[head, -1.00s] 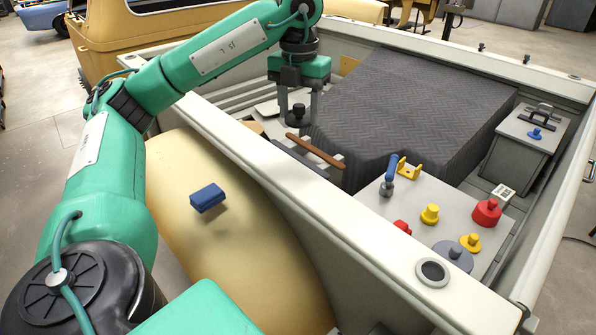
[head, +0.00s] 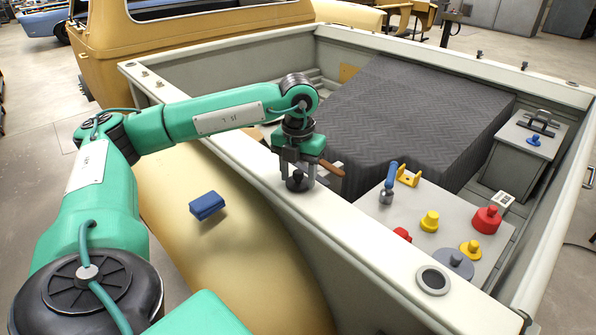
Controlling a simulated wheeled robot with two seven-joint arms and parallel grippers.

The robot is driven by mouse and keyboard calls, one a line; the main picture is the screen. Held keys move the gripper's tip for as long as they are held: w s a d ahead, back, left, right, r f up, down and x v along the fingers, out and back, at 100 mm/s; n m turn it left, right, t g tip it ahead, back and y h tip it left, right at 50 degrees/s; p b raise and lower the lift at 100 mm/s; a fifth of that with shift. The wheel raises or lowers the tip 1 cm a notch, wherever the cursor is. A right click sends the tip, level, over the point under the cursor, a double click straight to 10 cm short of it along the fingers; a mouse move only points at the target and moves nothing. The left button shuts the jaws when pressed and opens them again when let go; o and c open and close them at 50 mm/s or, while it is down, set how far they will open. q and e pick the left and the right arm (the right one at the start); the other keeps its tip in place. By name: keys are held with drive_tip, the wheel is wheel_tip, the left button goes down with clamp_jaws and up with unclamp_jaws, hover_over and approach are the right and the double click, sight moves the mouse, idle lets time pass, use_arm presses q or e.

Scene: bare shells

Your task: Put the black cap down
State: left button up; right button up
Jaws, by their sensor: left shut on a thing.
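The black cap (head: 297,181) is a small dark piece with a round knob and a wider base. My left gripper (head: 297,172) is shut on it, pointing down. The cap is over the pale top rail (head: 345,220) of the truck bed's near side. I cannot tell whether its base touches the rail. My right gripper is not in view.
A blue block (head: 207,205) sits on the tan fender. A grey panel (head: 405,215) in the bed bears yellow and red knobs (head: 487,220) and a blue-handled tool (head: 389,183). A ring-shaped socket (head: 433,280) is farther along the rail. A dark quilted cover (head: 415,110) fills the bed's middle.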

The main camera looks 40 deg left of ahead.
sight(298, 172)
use_arm(q)
drive_tip(key=shift+f, duration=0.15)
drive_tip(key=shift+f, duration=0.1)
drive_tip(key=o, duration=0.9)
drive_tip(key=shift+o, duration=0.2)
drive_tip(key=shift+r, duration=0.3)
wheel_tip(298, 172, up, 10)
drive_tip(key=shift+r+b, duration=0.15)
drive_tip(key=shift+b, duration=0.95)
drive_tip(key=shift+r+p, duration=0.3)
drive_tip(key=shift+r, duration=0.45)
